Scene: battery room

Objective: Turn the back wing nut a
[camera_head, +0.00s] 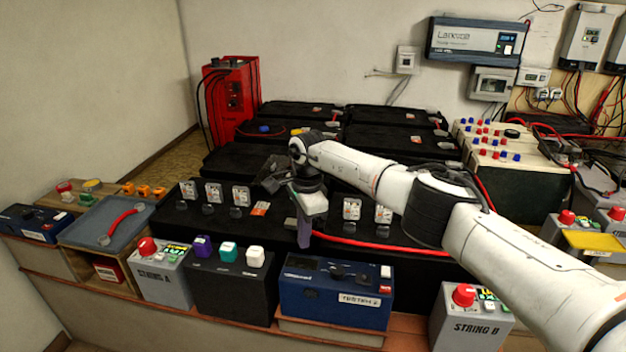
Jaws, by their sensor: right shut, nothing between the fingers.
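My right gripper (303,240) points down over the black battery bank, just behind the blue box. Its fingers are shut with nothing between them. My left gripper is not in view.
A blue box (315,297) stands in front of the gripper. Left of it are a black box with coloured caps (230,285) and the STRING A box (160,280). A red cable (385,245) runs right of the gripper. The STRING B box (468,322) is at front right.

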